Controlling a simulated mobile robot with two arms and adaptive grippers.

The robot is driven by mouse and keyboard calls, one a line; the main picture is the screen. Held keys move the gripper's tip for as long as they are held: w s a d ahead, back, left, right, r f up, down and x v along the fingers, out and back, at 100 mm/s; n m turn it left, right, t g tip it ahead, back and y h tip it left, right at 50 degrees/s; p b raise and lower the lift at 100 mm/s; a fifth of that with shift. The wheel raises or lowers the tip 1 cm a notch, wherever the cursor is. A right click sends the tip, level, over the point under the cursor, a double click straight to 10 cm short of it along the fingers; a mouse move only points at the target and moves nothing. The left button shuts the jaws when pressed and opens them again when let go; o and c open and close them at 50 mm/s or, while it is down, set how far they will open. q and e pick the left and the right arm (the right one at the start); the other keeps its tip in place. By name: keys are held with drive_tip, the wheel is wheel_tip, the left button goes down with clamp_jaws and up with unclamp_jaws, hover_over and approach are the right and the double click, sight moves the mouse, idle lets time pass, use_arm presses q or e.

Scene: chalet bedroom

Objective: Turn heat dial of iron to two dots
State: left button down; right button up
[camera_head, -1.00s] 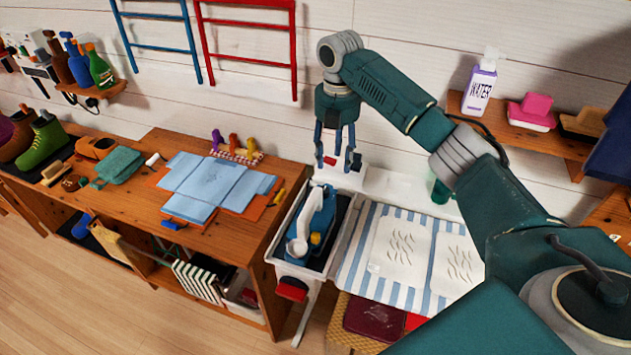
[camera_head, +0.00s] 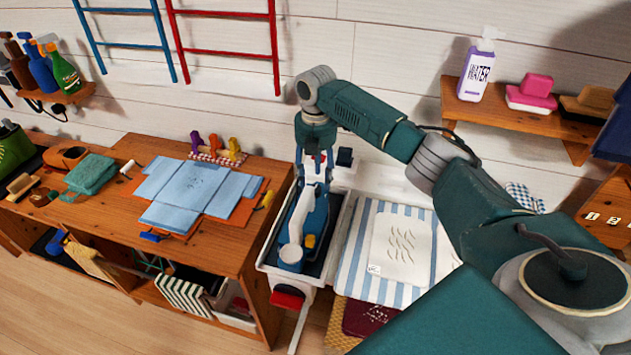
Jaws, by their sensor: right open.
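The iron (camera_head: 316,222) is blue with a white handle and a small yellow part, which may be its dial (camera_head: 310,241). It lies in a dark-lined white tray (camera_head: 262,266) at the end of the striped ironing surface. Dots on the dial are too small to make out. My right gripper (camera_head: 313,184) points down over the far end of the iron, open, with its fingers close to the handle. I cannot tell whether they touch it. My left gripper is not in view.
The striped ironing board (camera_head: 349,262) with a folded white cloth (camera_head: 402,250) lies right of the tray. A wooden workbench (camera_head: 245,240) with blue folded fabric (camera_head: 195,192) stands left.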

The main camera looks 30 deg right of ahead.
drive_tip(key=shift+w+f+p, duration=0.15)
drive_tip(key=shift+f+p, duration=0.15)
drive_tip(key=shift+f, duration=1.65)
drive_tip(key=c, duration=1.1)
drive_tip(key=shift+c, duration=0.3)
drive_tip(key=shift+r, duration=0.1)
